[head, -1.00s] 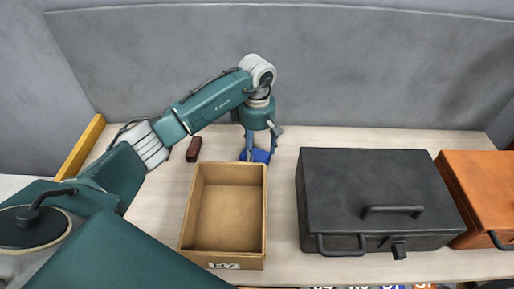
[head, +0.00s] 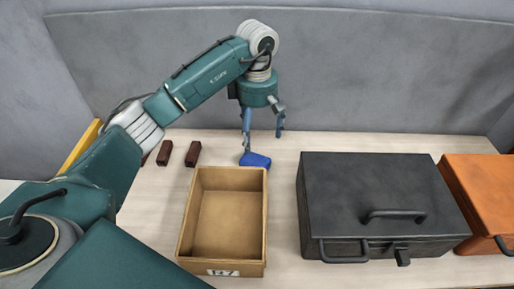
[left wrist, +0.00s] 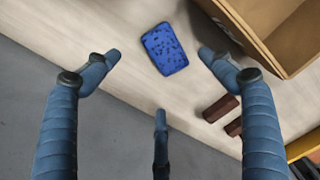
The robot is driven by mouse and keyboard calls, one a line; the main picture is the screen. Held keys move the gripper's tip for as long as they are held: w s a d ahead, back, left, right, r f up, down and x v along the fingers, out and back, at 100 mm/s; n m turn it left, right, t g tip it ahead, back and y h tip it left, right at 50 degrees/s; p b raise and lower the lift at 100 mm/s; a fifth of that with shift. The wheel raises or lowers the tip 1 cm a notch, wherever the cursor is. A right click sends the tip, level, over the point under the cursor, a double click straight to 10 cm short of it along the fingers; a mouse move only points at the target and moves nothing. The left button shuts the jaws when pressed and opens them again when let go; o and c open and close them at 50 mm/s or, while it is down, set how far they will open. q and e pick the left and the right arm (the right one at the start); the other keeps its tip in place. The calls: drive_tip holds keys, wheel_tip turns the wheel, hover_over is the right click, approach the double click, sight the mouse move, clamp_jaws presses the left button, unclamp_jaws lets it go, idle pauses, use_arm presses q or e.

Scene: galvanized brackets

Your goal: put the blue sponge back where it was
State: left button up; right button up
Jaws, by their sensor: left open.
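The blue sponge (head: 255,160) lies flat on the table just behind the open cardboard-coloured box. It also shows in the left wrist view (left wrist: 165,49), whole and with nothing touching it. My left gripper (head: 262,140) is open and empty, above and a little behind the sponge. In the left wrist view its spread fingers (left wrist: 160,55) are on either side of the sponge's place in the picture, apart from it. My right gripper is not in view.
The open box (head: 181,235) is empty. Two dark red-brown blocks (head: 193,153) (head: 165,152) lie left of the sponge. A black case (head: 375,185) and an orange case (head: 487,195) stand to the right. A grey wall (head: 380,75) is behind; table right of the sponge is clear.

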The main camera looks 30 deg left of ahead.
use_arm(q)
drive_tip(key=shift+r, duration=1.75)
